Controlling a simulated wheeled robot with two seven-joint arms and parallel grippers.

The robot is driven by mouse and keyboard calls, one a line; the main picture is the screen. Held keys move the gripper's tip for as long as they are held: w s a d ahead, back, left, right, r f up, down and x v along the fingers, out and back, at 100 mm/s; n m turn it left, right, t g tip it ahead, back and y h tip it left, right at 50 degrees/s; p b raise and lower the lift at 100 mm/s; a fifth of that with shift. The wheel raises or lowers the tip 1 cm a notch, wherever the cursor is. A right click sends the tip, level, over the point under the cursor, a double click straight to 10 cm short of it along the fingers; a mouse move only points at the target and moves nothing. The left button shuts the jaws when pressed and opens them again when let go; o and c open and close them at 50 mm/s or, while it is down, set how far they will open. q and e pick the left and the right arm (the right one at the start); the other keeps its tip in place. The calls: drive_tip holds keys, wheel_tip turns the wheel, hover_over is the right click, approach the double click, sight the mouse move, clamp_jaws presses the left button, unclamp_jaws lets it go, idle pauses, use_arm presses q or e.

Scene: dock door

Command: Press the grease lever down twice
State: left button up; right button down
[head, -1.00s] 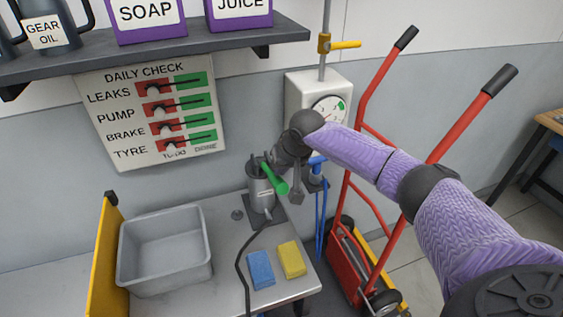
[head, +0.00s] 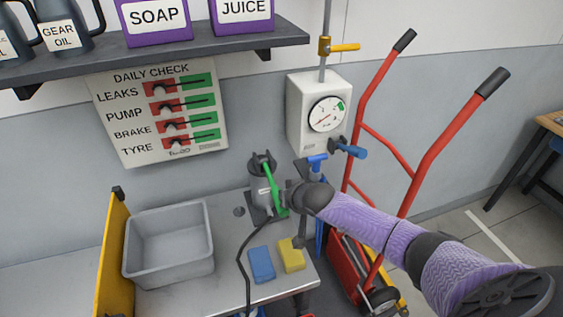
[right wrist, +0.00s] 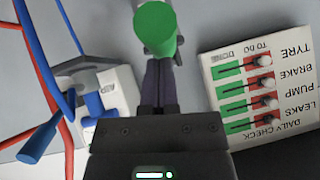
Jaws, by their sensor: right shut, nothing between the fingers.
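The grey grease pump (head: 262,190) stands on the bench near its back right corner, with a hose at its foot. Its green lever (head: 274,185) slopes steeply down along the pump's front. In the right wrist view the round green lever end (right wrist: 156,28) is just past my fingertips. My right gripper (head: 285,197) is beside the lower part of the lever, its fingers partly hidden in the head view. In the right wrist view its fingers (right wrist: 160,80) are together and empty; I cannot tell whether they touch the lever. My left gripper is in neither view.
A grey bin (head: 168,245), a blue sponge (head: 261,264) and a yellow sponge (head: 291,254) are on the bench. A gauge box (head: 318,112) with blue-handled valves hangs behind. A red hand truck (head: 420,165) stands at the right. The daily check board (head: 160,115) is on the wall.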

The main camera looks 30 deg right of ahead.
drive_tip(key=shift+s+a+f, duration=0.1)
drive_tip(key=shift+s+f, duration=0.25)
drive_tip(key=shift+f, duration=0.2)
drive_tip(key=r+p, duration=0.4)
drive_tip(key=shift+w+d+r+p, duration=0.1)
drive_tip(key=shift+d+r+p, duration=0.15)
drive_tip(key=shift+r+p, duration=0.05)
drive_tip(key=p+v, duration=0.3)
drive_tip(key=v, duration=0.7)
drive_tip(key=shift+s+d+p, duration=0.2)
drive_tip(key=shift+s+p, duration=0.05)
drive_tip(key=shift+p, duration=0.1)
